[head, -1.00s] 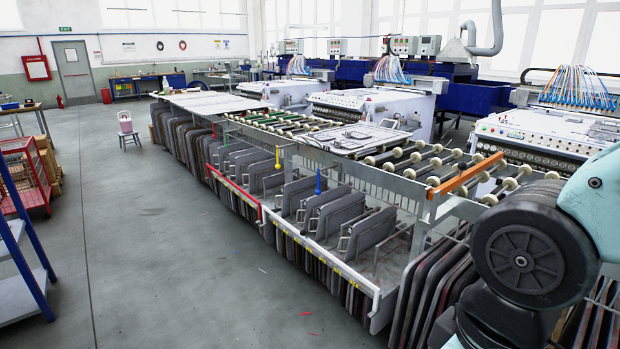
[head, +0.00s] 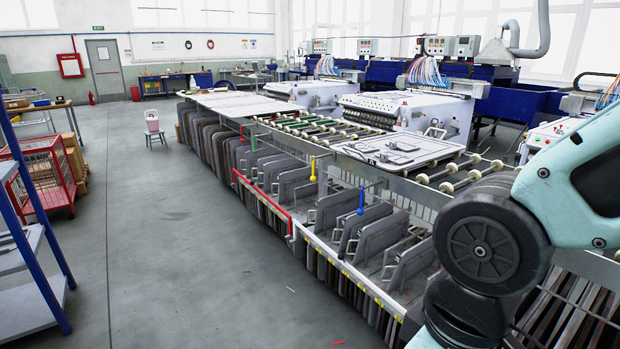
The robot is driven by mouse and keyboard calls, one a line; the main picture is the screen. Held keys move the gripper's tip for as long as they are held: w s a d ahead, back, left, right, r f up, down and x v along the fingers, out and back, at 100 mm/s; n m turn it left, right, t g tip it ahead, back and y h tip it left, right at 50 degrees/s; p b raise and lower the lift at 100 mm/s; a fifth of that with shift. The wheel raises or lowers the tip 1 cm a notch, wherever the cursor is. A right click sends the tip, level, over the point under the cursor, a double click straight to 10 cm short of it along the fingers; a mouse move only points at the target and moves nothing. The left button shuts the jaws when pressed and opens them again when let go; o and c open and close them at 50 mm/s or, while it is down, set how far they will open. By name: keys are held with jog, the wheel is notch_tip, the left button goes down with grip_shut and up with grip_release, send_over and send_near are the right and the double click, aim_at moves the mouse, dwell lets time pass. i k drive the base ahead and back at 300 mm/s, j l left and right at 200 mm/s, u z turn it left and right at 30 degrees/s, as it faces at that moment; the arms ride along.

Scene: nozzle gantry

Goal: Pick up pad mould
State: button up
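Several grey flat moulds with handles (head: 382,236) stand on edge in the rack at centre right, one behind another. A large light grey mould plate (head: 395,150) with raised parts and handles lies flat on the rollers above the rack. I cannot tell which of these is the pad mould. My arm's teal and black links cover the right side and hide the near right end of the rack. My gripper is out of view, so its hold and its distance from the moulds do not show.
The long rack (head: 293,233) with red and yellow-labelled rails runs along the right of a clear grey floor (head: 180,260). A blue-post shelf (head: 35,255) and red cage (head: 42,172) stand left. A small stool (head: 157,138) holds a pink container (head: 151,121).

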aim_at(405, 146)
jog(key=i+j+z, duration=0.45)
jog(key=i+j, duration=0.35)
